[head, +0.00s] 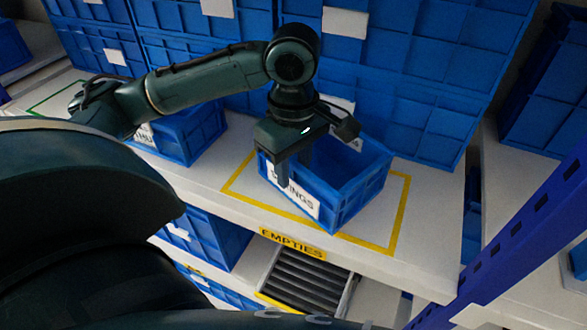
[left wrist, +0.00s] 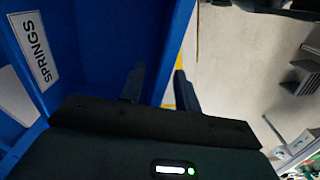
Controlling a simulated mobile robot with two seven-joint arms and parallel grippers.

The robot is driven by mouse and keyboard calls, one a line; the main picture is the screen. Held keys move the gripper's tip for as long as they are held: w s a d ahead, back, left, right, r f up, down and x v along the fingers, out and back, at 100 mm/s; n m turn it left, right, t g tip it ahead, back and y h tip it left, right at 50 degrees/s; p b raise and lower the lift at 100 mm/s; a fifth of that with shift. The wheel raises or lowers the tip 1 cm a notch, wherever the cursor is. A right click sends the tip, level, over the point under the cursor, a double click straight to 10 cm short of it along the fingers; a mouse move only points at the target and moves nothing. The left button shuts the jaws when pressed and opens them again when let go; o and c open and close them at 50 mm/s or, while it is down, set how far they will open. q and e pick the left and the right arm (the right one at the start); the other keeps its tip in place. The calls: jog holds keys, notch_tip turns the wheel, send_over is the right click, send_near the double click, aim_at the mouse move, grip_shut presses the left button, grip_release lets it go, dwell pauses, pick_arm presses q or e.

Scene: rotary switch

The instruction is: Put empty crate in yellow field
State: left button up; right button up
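A blue open-topped crate (head: 350,199) with a label ending in "INGS" stands turned at an angle within the yellow-outlined field (head: 401,212) on the white shelf. What I see of its inside looks empty. My left gripper (head: 294,170) is over its near left wall, one finger outside in front of the label and one inside. The fingers look apart. In the left wrist view, the two fingers of my left gripper (left wrist: 158,80) have blue crate wall (left wrist: 166,55) between them; contact is unclear. A "SPRINGS" label (left wrist: 36,50) shows there at left. My right gripper is out of view.
A yellow "EMPTIES" sign (head: 293,244) is on the shelf edge, above a roller track (head: 300,282). Another blue crate (head: 205,130) stands to the left, and stacked blue crates (head: 420,85) form a wall behind. A blue rack post (head: 520,235) is at right.

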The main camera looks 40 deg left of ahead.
pick_arm(q)
notch_tip(320, 180, up, 7)
jog(key=shift+f, duration=0.2)
jog(key=shift+s, duration=0.1)
dwell(0.5)
